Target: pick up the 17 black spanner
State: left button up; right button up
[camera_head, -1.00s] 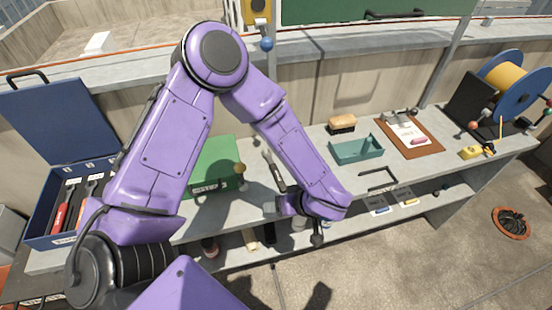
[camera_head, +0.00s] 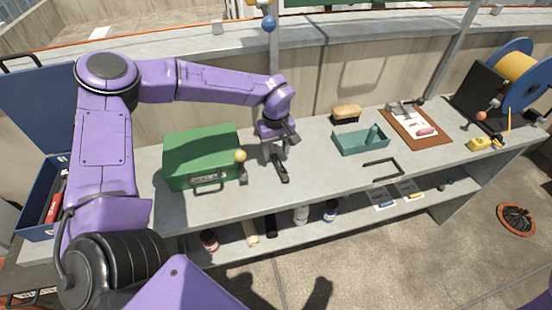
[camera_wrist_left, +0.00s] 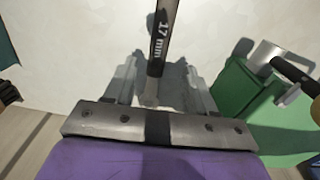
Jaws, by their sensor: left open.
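The black spanner (camera_head: 281,169) lies on the grey bench to the right of the green toolbox. In the left wrist view the spanner (camera_wrist_left: 163,38) shows a white "17 mm" marking and a grey lower end. My left gripper (camera_head: 275,150) is over the spanner's far part, pointing down. In the left wrist view its open fingers (camera_wrist_left: 162,88) stand on either side of the spanner's grey end, with nothing gripped. The gripper hides part of the spanner in the head view. My right gripper is out of view.
The green toolbox (camera_head: 203,148) with a yellow-knobbed post stands close left of my gripper. To the right are a teal tray (camera_head: 350,148), a brush (camera_head: 346,114), a clipboard (camera_head: 405,135) and a cable reel (camera_head: 500,75). An open blue case (camera_head: 35,215) is at left.

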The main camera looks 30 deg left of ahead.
aim_at(277, 160)
pick_arm(q)
jog(key=f, duration=0.3)
jog(key=shift+w+d+f, duration=0.15)
jog(key=shift+d+f, duration=0.05)
jog(key=shift+f, duration=0.15)
grip_shut()
jog(key=shift+r, duration=0.15)
